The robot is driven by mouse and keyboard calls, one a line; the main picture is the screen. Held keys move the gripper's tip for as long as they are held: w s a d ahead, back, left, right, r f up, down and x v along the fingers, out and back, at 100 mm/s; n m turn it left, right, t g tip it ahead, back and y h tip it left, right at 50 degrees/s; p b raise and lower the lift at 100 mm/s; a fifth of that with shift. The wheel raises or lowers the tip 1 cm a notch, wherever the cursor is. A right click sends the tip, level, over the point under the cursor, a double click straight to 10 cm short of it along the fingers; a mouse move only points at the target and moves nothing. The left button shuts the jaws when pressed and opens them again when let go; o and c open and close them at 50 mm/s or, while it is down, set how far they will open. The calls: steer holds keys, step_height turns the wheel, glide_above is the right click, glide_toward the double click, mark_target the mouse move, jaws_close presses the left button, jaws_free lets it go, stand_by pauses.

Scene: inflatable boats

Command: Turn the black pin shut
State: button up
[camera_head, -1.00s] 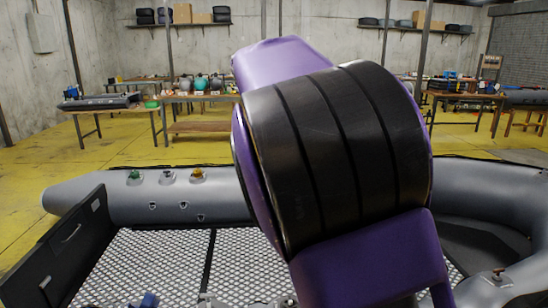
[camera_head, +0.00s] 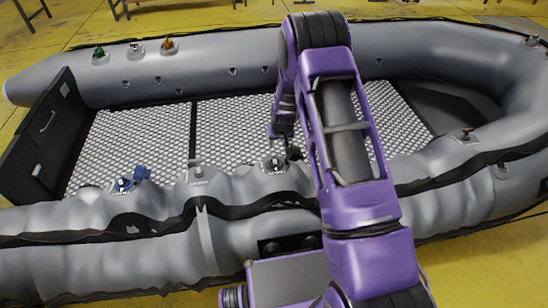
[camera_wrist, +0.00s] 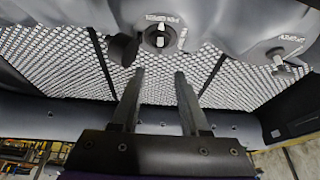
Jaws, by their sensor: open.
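On the near tube of the grey boat (camera_head: 120,235), a valve (camera_head: 272,164) sits just below my gripper (camera_head: 283,135), which is partly hidden by its own wrist. In the wrist view this valve (camera_wrist: 157,37) has a dark round opening with a small pale piece in its middle. A black rounded part (camera_wrist: 123,48), perhaps its cap, is beside it. I cannot tell for certain which part is the black pin. My gripper also shows in the wrist view (camera_wrist: 160,72), with its two fingers apart and empty, the tips short of the valve.
A second pale valve (camera_wrist: 279,57) with a label is to the right in the wrist view. Blue-topped fittings (camera_head: 124,184) are farther left on the near tube. Green, white and orange fittings (camera_head: 167,46) are on the far tube. The mesh floor (camera_head: 140,140) is clear.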

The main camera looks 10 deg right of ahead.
mark_target(275, 159)
steer(key=b+x, duration=0.2)
steer(key=x, duration=1.3)
steer(key=shift+w+r, duration=0.1)
steer(key=shift+c, duration=0.3)
jaws_close()
